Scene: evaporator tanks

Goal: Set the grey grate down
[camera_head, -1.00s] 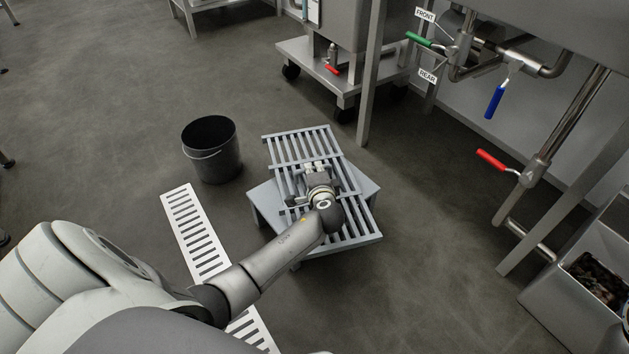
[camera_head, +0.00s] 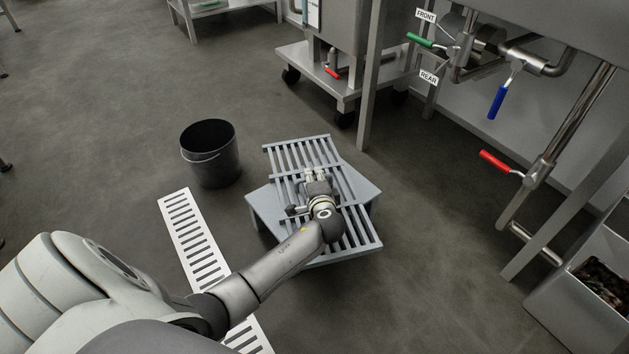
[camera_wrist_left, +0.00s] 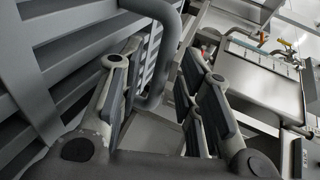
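The grey slatted grate (camera_head: 287,158) lies across a low grey stand (camera_head: 262,205), turned at an angle to it, its ends reaching past the stand's top. Whether it touches the stand everywhere is hard to see. My left gripper (camera_head: 317,176) is over the middle of the grate, hiding part of its slats. In the left wrist view my left gripper (camera_wrist_left: 155,95) has its fingers spread apart. The grate's bent grey handle (camera_wrist_left: 168,45) shows between and just beyond them, with the slats (camera_wrist_left: 45,75) on the left. My right gripper is in neither view.
A black bucket (camera_head: 212,165) stands left of the stand. A white slotted drain strip (camera_head: 190,235) runs along the floor. A wheeled cart (camera_head: 340,92) is behind. Pipes with coloured valve handles (camera_head: 497,103) and a grey bin (camera_head: 580,300) are at right.

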